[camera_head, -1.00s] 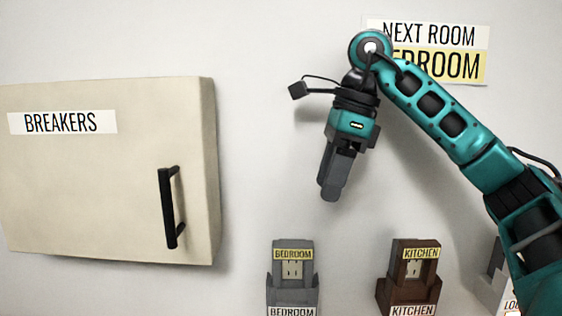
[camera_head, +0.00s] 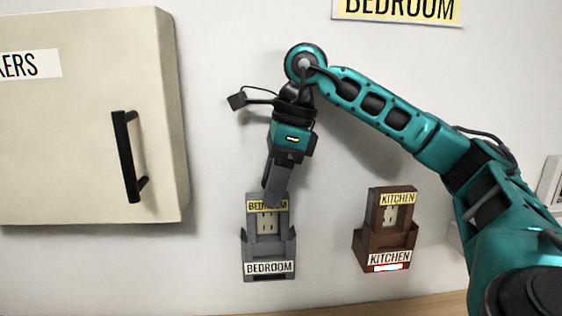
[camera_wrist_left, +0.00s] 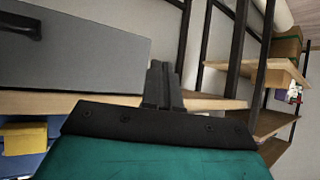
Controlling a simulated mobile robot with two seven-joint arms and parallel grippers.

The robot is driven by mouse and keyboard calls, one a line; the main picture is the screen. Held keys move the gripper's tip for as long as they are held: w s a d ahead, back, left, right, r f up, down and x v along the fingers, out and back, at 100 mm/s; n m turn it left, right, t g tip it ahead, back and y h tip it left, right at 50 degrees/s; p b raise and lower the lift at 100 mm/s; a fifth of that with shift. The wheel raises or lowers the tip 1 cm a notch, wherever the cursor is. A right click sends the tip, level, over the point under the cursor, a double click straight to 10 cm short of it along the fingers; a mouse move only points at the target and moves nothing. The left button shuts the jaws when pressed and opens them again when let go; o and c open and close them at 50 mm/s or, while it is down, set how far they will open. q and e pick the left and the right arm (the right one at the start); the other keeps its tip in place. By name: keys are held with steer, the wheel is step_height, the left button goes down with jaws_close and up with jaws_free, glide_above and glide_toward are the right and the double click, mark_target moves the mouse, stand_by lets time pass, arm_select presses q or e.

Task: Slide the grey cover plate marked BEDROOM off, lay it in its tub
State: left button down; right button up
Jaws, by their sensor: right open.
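The grey cover plate (camera_head: 251,221) with a yellow BEDROOM label is on the wall, upright around a pale socket. Its grey tub (camera_head: 284,250), with a white BEDROOM label, is directly below, and the plate's lower part is behind the tub's front. My right gripper (camera_head: 272,196) is open and points down, its fingers overlapping the plate's top and part of its label. I cannot tell whether they touch it. My left gripper (camera_wrist_left: 163,80) shows only in the left wrist view, its fingers together with nothing seen between them.
A brown KITCHEN plate (camera_head: 379,211) and tub (camera_head: 370,240) are to the right. A cream breaker box (camera_head: 70,140) with a black handle juts out at left. A BEDROOM sign (camera_head: 398,10) is above. The left wrist view shows a grey panel (camera_wrist_left: 70,50) and shelves (camera_wrist_left: 272,124).

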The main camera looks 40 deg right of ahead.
steer(key=shift+w+a+f, duration=0.1)
steer(key=shift+a+f, duration=0.05)
steer(key=shift+f, duration=0.55)
steer(key=shift+c, duration=0.3)
jaws_close()
